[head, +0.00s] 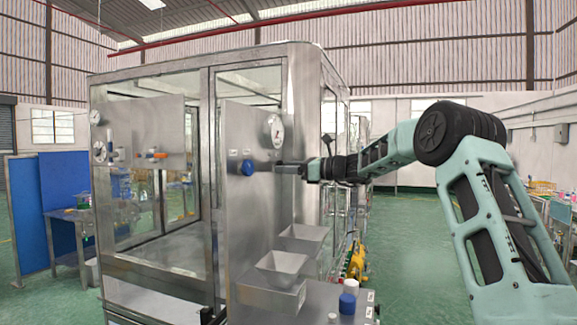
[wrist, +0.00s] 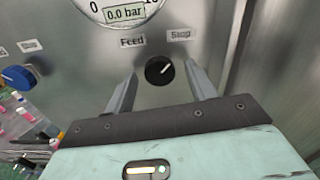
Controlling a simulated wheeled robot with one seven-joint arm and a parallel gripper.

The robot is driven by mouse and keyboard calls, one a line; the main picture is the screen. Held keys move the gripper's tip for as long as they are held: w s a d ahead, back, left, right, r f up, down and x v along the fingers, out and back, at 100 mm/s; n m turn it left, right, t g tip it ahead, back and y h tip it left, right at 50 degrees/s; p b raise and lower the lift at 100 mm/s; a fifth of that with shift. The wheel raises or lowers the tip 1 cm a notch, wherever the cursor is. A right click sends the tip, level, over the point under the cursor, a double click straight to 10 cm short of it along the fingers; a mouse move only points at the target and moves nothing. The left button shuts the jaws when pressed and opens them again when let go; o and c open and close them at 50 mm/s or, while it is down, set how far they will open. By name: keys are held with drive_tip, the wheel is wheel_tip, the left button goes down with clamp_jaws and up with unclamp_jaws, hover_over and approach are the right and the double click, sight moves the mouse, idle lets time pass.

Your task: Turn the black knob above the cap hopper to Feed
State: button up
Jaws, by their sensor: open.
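The black knob (wrist: 159,70) is on the steel panel in the wrist view, below and between the "Feed" label (wrist: 132,41) on the left and the "Stop" label (wrist: 181,35) on the right. Its white mark points up and right, toward Stop. My gripper (wrist: 160,72) is open, with one finger on each side of the knob. I cannot tell whether the fingers touch it. In the head view my gripper (head: 283,164) is at the panel below the gauge, and it hides the black knob. Two steel hoppers are below, a front one (head: 281,264) and a rear one (head: 304,236).
A round gauge (head: 275,130) sits above the knob; its display reads 0.0 bar (wrist: 125,14). A blue knob (head: 247,167) is to the left on the same panel, also in the wrist view (wrist: 18,78). Blue and white containers (head: 348,300) stand on the ledge below.

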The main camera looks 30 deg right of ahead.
drive_tip(key=c, duration=1)
drive_tip(key=shift+o, duration=0.2)
drive_tip(key=shift+f+b, duration=0.1)
drive_tip(key=shift+b, duration=0.3)
drive_tip(key=shift+n+b, duration=9)
drive_tip(key=shift+b, duration=0.3)
